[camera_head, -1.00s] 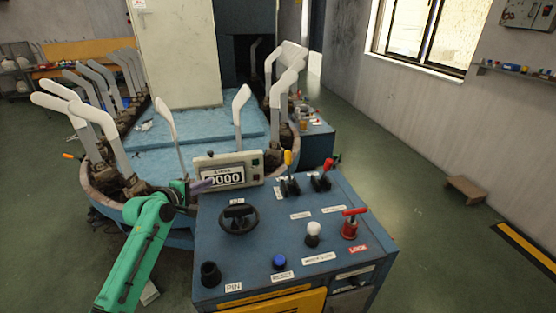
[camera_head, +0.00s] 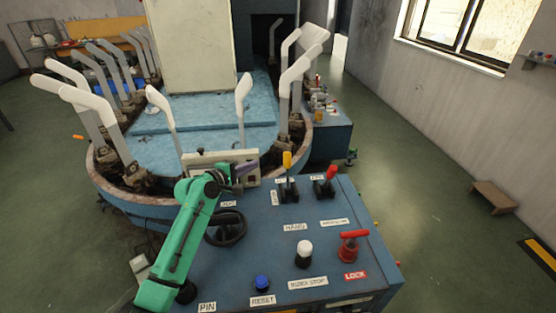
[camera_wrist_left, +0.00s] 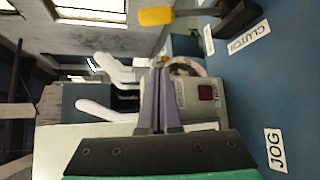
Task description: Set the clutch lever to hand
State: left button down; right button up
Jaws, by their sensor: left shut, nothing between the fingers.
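The clutch lever has a yellow handle (camera_head: 287,161) and stands upright at the back of the blue console, on a dark base. In the left wrist view its yellow handle (camera_wrist_left: 157,16) is at the top edge, next to the CLUTCH label (camera_wrist_left: 250,38). A HAND label (camera_head: 295,227) lies in front of the lever on the console top. My left gripper (camera_head: 252,167), with purple fingers, is shut and empty to the left of the lever, apart from it. Its fingers (camera_wrist_left: 160,72) also show in the left wrist view. My right gripper is not in view.
A red-handled lever (camera_head: 331,173) stands just right of the clutch lever. The display box (camera_head: 190,165) is behind my left gripper. A black handwheel (camera_head: 228,238), white knob (camera_head: 304,249), blue button (camera_head: 262,283) and red LOCK handle (camera_head: 352,238) are on the console (camera_head: 330,268).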

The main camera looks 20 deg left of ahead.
aim_at(288, 172)
pick_arm(q)
jog(key=w+d+f+p, duration=0.1)
jog(key=w+d+p, duration=0.1)
jog(key=w+d, duration=0.4)
jog(key=shift+w+d+f+p, duration=0.2)
jog(key=shift+w+d+p, duration=0.1)
jog(key=shift+d, duration=0.05)
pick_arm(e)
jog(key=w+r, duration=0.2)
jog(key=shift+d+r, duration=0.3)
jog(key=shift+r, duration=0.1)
pick_arm(q)
jog(key=shift+s, duration=0.1)
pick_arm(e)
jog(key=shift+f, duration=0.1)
pick_arm(q)
jog(key=shift+s+d+r, duration=0.1)
jog(key=shift+s, duration=0.1)
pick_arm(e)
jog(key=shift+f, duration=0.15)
